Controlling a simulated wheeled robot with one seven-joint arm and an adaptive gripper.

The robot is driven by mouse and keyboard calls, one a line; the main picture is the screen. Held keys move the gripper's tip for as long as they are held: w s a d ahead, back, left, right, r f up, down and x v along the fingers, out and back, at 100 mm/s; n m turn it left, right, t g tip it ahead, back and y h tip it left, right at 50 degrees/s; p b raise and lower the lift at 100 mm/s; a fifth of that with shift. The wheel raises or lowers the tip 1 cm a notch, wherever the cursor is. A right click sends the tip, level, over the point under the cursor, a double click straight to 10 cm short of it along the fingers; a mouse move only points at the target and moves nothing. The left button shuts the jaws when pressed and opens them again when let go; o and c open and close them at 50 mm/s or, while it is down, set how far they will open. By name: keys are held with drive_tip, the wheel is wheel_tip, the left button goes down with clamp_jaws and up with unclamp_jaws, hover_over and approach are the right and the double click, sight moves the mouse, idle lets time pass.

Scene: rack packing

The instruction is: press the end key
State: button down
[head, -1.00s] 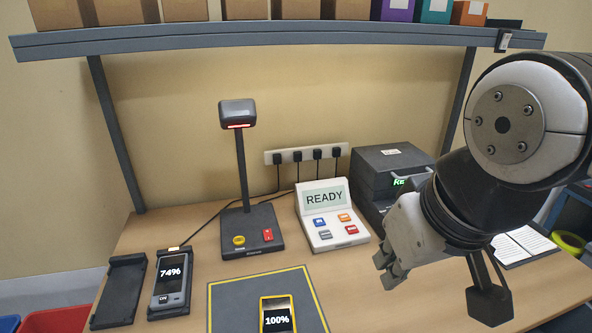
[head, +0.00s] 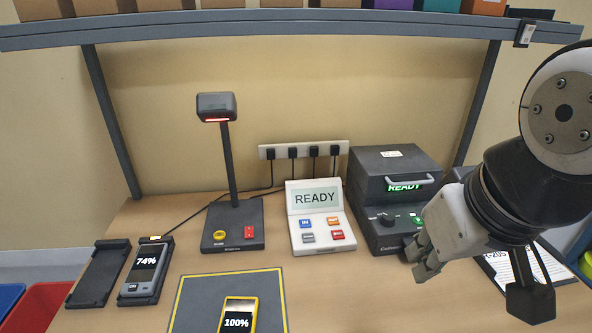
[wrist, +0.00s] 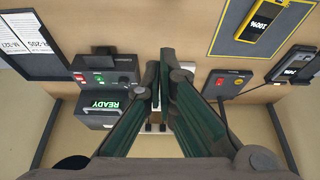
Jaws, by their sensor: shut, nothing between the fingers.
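The white key panel (head: 295,222) stands on the table in the head view, its screen (head: 314,199) reading READY. It has a blue key (head: 305,223) marked IN, an orange key (head: 333,221), a grey key (head: 308,238) and a red key (head: 337,234). The small labels on the last three are too blurred to read. My gripper (head: 424,268) is shut and empty, to the right of the panel and apart from it, in front of the dark machine. In the wrist view my gripper's fingers (wrist: 161,70) hide most of the panel.
A dark machine (head: 395,170) with a green READY display stands right of the panel. A scanner stand (head: 228,225) is left of it. A yellow device (head: 237,316) reading 100% lies on the front mat (head: 190,300). A phone-like device (head: 143,270) reads 74%. A shelf (head: 250,29) spans above.

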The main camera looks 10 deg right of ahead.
drive_tip(key=w+r+n+g+p, duration=0.1)
drive_tip(key=w+n+p, duration=0.15)
drive_tip(key=w, duration=0.55)
drive_tip(key=n+t+h+p, duration=0.2)
drive_tip(key=n+h+p, duration=0.5)
drive_tip(key=n+p, duration=0.5)
hover_over(340, 236)
drive_tip(key=b, duration=0.2)
wheel_tip(340, 236, down, 14)
drive_tip(key=n, duration=0.2)
drive_tip(key=shift+w+f+m, duration=0.1)
drive_tip(key=shift+m, duration=0.15)
drive_tip(key=shift+f, duration=0.1)
drive_tip(key=shift+f+b, duration=1.35)
drive_tip(key=shift+f, duration=2.95)
drive_tip(key=shift+f, duration=0.15)
drive_tip(key=shift+f, duration=0.25)
